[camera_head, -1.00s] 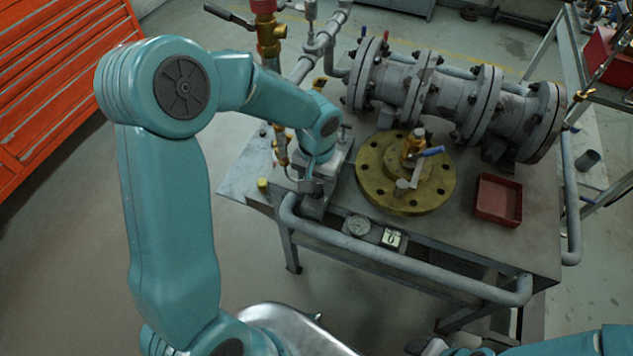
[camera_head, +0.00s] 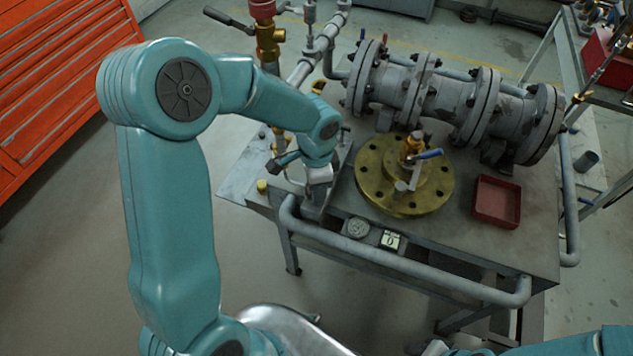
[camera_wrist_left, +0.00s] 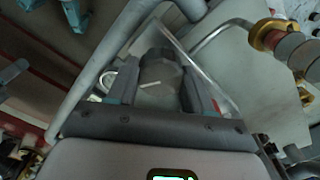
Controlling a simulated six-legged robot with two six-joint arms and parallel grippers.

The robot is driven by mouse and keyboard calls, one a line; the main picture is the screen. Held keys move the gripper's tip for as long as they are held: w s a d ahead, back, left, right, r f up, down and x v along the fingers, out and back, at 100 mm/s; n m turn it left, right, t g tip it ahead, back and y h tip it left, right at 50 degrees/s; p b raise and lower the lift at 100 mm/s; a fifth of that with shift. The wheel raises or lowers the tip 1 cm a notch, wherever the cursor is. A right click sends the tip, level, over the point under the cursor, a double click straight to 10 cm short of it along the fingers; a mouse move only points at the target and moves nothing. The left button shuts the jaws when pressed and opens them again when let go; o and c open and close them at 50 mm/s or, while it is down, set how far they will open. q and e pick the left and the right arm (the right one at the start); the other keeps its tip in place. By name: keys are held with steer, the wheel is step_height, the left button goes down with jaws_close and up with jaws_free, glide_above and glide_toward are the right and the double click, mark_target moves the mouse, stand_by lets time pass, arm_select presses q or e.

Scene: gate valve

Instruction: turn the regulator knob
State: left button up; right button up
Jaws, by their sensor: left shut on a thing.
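The regulator knob (camera_wrist_left: 158,70) is a dark grey round piece with a short white mark on its face. In the left wrist view it sits between the two fingers of my left gripper (camera_wrist_left: 163,88), which is shut on it. In the head view my left wrist (camera_head: 317,168) is over the left part of the bench and hides the knob. The white mark lies almost level across the left wrist view. My right gripper is out of view; only a teal part of my right arm shows at the bottom right.
A yellow-brown flange (camera_head: 372,190) with a blue-handled valve lies on the bench right of my wrist. A gauge (camera_head: 357,228), a small display (camera_head: 390,240) and a pipe rail (camera_head: 410,265) are at the front. A red tray (camera_head: 497,201) is at right, large grey pipework (camera_head: 455,98) behind.

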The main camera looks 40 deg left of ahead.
arm_select(q)
steer(key=m+p, duration=0.1)
steer(key=m, duration=0.3)
steer(key=shift+r, duration=0.2)
steer(key=shift+w+m+p, duration=0.1)
steer(key=shift+m+p, duration=0.55)
steer(key=shift+m, duration=1.45)
steer(key=o, duration=1)
steer(key=shift+o, duration=0.2)
steer(key=shift+f, duration=0.1)
step_height(320, 180, up, 16)
steer(key=shift+r, duration=0.2)
steer(key=shift+s, duration=0.2)
